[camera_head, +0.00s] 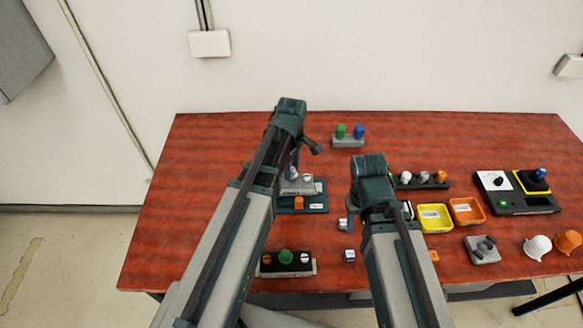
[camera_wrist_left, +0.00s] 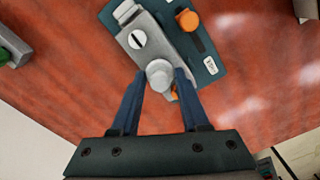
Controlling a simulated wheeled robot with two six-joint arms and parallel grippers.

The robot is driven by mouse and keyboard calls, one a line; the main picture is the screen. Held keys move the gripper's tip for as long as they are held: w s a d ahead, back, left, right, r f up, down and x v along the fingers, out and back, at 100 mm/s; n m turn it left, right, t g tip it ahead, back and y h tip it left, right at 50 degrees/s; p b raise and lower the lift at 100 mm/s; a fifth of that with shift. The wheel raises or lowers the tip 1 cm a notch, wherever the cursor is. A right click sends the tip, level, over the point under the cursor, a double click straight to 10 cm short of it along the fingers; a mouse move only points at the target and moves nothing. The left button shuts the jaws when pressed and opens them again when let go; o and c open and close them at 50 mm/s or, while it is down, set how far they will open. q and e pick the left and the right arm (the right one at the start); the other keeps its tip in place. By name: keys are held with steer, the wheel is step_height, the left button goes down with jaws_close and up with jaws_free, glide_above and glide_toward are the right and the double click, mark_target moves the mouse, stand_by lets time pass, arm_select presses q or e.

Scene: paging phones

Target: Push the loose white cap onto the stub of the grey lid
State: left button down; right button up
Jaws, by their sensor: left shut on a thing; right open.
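My left gripper (camera_wrist_left: 160,78) is shut on the loose white cap (camera_wrist_left: 160,72), one blue finger on each side of it. The cap is upright at the near end of the grey lid (camera_wrist_left: 172,44). It covers the place under it, so the stub is hidden and I cannot tell how far down the cap sits. The lid carries a slotted white screw (camera_wrist_left: 138,39) and lies over a teal base (camera_wrist_left: 205,66). In the head view the lid (camera_head: 299,187) shows just below my left gripper (camera_head: 292,168). My right gripper (camera_head: 346,224) is open, apart from the lid.
Orange knobs (camera_wrist_left: 188,20) stand on the teal base. A green-knobbed box (camera_head: 286,257) and a small white-blue block (camera_head: 349,256) are nearer. Yellow (camera_head: 434,229) and orange trays (camera_head: 467,222) lie right. Bare table (camera_head: 200,180) is on the left.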

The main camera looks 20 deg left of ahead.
arm_select(q)
steer(key=shift+f, duration=0.15)
stand_by(0.5)
jaws_free()
stand_by(0.6)
steer(key=shift+r+p, duration=3.5)
steer(key=shift+r, duration=0.1)
steer(key=shift+f, duration=0.1)
